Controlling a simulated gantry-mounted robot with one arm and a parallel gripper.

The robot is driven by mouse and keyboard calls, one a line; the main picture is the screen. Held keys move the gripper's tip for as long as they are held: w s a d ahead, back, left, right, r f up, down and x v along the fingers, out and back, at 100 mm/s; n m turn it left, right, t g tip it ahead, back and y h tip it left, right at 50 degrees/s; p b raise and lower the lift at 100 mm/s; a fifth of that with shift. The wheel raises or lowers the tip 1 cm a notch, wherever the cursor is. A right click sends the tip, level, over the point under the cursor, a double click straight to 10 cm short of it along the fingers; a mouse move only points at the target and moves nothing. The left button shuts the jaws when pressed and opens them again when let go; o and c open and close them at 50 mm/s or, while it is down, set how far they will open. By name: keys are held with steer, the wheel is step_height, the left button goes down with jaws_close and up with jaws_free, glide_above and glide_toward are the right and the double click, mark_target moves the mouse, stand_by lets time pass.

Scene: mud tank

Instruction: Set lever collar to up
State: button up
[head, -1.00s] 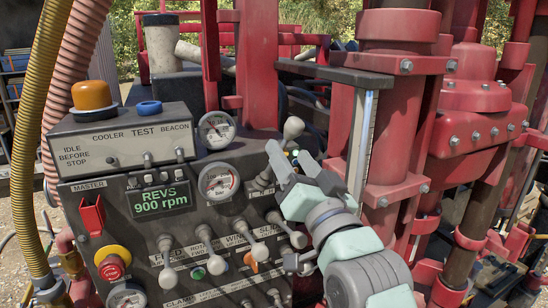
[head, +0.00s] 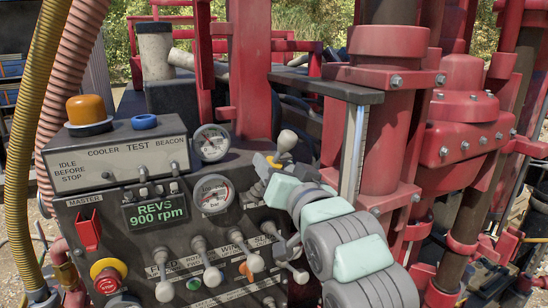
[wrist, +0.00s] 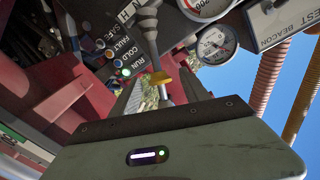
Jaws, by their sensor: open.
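The lever at the panel's upper right has a pale grey knob (head: 287,140) in the head view. A yellow collar (wrist: 156,79) sits on its shaft below a dark ribbed boot (wrist: 145,20) in the wrist view. The collar's yellow edge also shows in the head view, beside my fingers. My gripper (head: 266,173) is open, with its fingers at the lever just below the knob. In the wrist view the shaft runs between my fingers, and the gripper body hides the knob end. Whether the fingers touch the collar cannot be told.
A row of grey-knobbed levers (head: 254,263) stands below my gripper. Two gauges (head: 213,194) are left of it, and a red column (head: 380,130) with a glass tube is close on the right. Status lights (wrist: 118,64) lie beside the lever. The control box (head: 120,150) is left.

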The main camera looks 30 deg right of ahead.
steer(key=shift+w+d, duration=0.15)
steer(key=shift+w, duration=0.75)
steer(key=shift+c, duration=0.3)
jaws_close()
stand_by(0.5)
